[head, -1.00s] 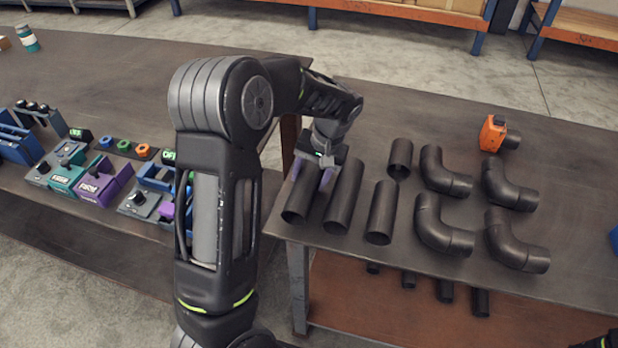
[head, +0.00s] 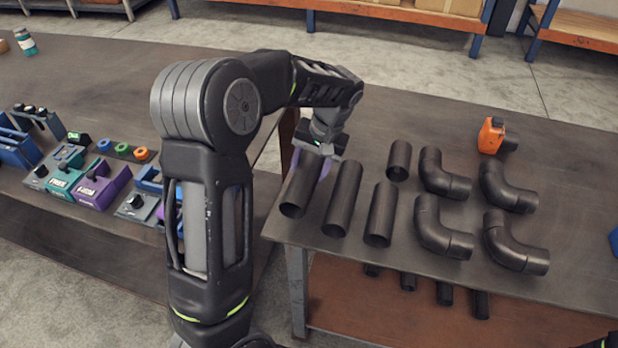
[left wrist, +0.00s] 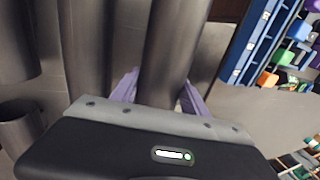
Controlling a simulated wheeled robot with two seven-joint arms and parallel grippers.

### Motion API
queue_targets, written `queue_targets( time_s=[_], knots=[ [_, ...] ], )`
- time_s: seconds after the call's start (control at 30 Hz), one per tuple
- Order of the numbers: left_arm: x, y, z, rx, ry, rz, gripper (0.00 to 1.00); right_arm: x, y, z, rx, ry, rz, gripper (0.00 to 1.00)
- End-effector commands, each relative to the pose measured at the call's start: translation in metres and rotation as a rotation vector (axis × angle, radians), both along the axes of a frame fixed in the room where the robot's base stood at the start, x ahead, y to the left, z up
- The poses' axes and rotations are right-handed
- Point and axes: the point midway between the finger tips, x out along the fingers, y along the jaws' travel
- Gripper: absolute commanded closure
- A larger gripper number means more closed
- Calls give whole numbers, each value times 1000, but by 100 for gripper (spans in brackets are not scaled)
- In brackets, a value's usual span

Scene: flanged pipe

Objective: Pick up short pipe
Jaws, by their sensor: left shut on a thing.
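My left gripper (head: 310,164) is shut on the leftmost dark pipe (head: 299,190), holding it near its far end. The pipe is tilted and appears slightly raised off the table. In the left wrist view this pipe (left wrist: 177,45) runs between the two purple fingers. Beside it lie two more straight pipes, one in the middle (head: 342,200) and one to its right (head: 381,215). A shorter-looking straight pipe (head: 399,160) lies behind them.
Several black elbow pipes (head: 436,226) lie on the right of the table (head: 560,290). An orange-and-black device (head: 491,136) stands behind them. A lower shelf holds more pipe ends (head: 445,293). A second table (head: 100,65) at left carries coloured fixtures (head: 98,185).

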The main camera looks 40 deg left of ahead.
Motion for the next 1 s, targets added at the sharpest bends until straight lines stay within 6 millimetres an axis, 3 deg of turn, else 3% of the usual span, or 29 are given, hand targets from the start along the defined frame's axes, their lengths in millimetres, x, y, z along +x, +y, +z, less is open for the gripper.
queue_targets(
  time_s=[0.2, 0.4, 1.0],
  knots=[
    [1, 0, 41, 0, -8, 0, 100, 1, 0, -6, 2, -3, 1, 64],
    [1, 0, 63, 1, -5, -1, 100, 1, 0, -8, 2, -4, 1, 64],
    [0, 0, 66, 0, -3, -1, 100, 1, 0, -7, 2, -4, 1, 64]
  ],
)
